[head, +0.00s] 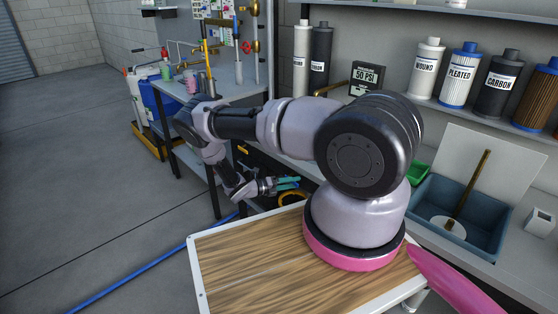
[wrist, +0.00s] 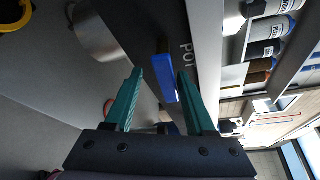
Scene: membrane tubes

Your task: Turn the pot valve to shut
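The pot valve shows in the wrist view as a blue lever handle (wrist: 165,78) on a dark panel (wrist: 150,25) with white lettering that starts "PO". My gripper (wrist: 160,73) has two green fingers, spread apart. In the picture the blue handle lies between the fingertips, closer to the right one; I cannot tell whether it touches. In the head view my gripper (head: 289,183) is low beside the bench, beyond the wooden-topped surface. The valve is not clear there, hidden behind my arm and the bench.
A yellow ring (head: 293,198) shows just below my gripper. A metal cylinder (wrist: 97,35) stands left of the panel in the wrist view. A blue tub (head: 430,205) and filter cartridges (head: 465,75) are at right. A blue hose (head: 150,278) crosses the open floor.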

